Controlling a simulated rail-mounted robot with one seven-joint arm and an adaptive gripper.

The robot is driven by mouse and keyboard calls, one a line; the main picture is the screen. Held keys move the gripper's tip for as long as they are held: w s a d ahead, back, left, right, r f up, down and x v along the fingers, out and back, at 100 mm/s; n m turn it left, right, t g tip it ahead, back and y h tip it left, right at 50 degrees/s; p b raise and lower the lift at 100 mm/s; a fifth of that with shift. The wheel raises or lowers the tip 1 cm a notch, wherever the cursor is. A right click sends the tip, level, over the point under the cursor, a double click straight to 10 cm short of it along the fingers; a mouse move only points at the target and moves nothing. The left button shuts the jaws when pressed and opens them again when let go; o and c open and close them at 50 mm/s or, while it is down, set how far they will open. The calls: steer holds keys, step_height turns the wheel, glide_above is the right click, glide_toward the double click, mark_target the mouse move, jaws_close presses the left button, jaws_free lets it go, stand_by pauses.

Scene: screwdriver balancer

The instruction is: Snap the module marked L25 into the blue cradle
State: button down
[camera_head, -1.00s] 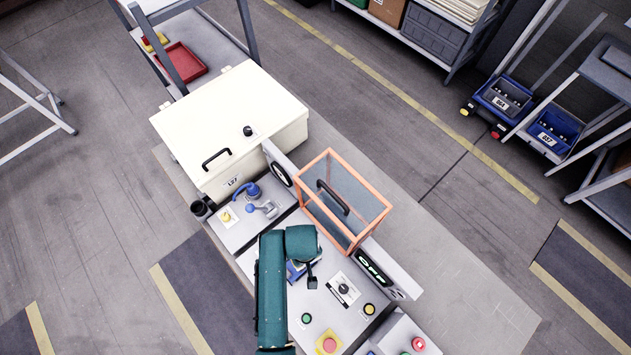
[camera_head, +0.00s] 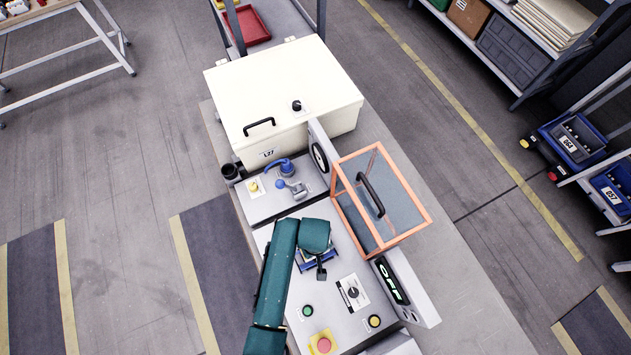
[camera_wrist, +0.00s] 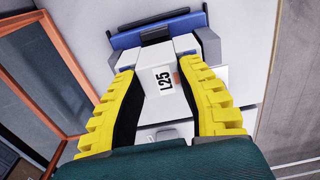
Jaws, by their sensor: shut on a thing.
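The white module marked L25 (camera_wrist: 164,82) lies between the yellow ribbed fingers of my gripper (camera_wrist: 160,68) in the wrist view. My gripper is shut on it. The blue cradle (camera_wrist: 127,40) is just past the module, with grey side blocks and a dark bar on its back edge. The module's far end is close to the cradle; I cannot tell whether it is seated. In the head view the cradle (camera_head: 330,266) shows only partly under my green arm, on the grey console. The module and fingertips are mostly hidden there.
An orange-framed clear box (camera_head: 428,217) with a black handle stands close to the right of my gripper. A panel reading OFF (camera_head: 391,282), a dial (camera_head: 353,292) and a red button (camera_head: 324,345) are nearby. A cream cabinet (camera_head: 285,90) stands behind.

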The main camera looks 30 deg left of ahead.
steer(key=shift+f+b, duration=0.45)
steer(key=shift+f, duration=0.3)
stand_by(0.9)
stand_by(0.4)
steer(key=shift+w, duration=0.1)
steer(key=c, duration=0.7)
jaws_free()
step_height(320, 180, up, 12)
